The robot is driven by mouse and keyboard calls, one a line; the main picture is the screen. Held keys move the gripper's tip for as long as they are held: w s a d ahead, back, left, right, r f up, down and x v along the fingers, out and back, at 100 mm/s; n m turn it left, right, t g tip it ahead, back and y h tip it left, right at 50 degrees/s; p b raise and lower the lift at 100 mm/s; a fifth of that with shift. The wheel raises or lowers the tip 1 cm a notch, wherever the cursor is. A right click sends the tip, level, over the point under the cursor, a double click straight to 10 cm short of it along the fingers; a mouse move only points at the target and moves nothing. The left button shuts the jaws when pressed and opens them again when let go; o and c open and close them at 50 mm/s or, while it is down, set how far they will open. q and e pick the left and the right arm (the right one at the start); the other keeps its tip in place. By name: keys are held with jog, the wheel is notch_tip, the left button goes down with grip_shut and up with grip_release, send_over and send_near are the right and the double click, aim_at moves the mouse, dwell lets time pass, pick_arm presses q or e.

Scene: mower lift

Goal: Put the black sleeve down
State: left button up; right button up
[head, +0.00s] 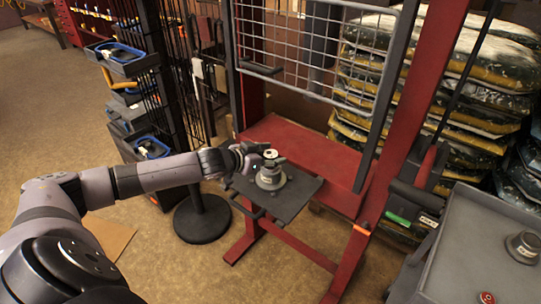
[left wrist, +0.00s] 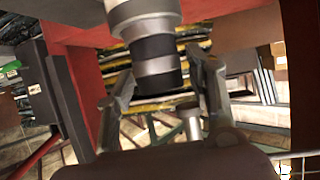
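In the head view my left gripper (head: 263,157) is at the top of a grey round-based piece (head: 270,181) standing on a dark plate (head: 291,200). In the left wrist view a banded silver-and-black cylinder, with the black sleeve (left wrist: 154,48) as a dark band on it, stands between the fingers of my left gripper (left wrist: 163,88). The fingers look parted, with narrow gaps on both sides of the cylinder. Whether the sleeve sits fully down is hard to tell. My right gripper is not in view.
The red lift frame (head: 405,110) with its wire mesh (head: 310,50) stands around and behind the plate. A black post base (head: 202,220) is to the left. A grey cart (head: 470,265) at the right bears a similar round piece (head: 523,247) and a red button (head: 487,297).

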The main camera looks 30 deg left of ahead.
pick_arm(q)
jog(key=shift+r, duration=0.1)
jog(key=b+v, duration=0.2)
jog(key=v, duration=0.4)
jog(key=shift+s, duration=0.15)
jog(key=p, duration=0.5)
send_near(267, 157)
jog(key=shift+s+a+r, duration=0.1)
jog(key=shift+a+r, duration=0.05)
jog(key=shift+r, duration=0.2)
